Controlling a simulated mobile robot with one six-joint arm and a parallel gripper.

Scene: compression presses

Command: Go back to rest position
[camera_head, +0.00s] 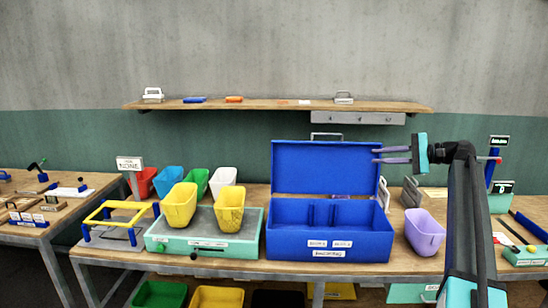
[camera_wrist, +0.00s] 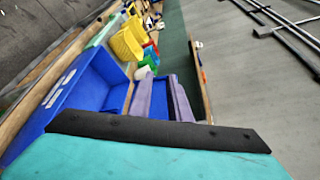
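My gripper (camera_head: 376,155) is raised in the air at the right of the head view, in front of the green wall band and beside the raised lid of the blue toolbox (camera_head: 330,245). My arm rises at the right side of the head view.
The workbench holds two yellow bins (camera_head: 180,205) on a green press (camera_head: 160,238), with red, blue, green and white bins behind. A purple bin (camera_head: 424,232) stands right of the toolbox, near my arm. A wall shelf (camera_head: 250,104) runs above.

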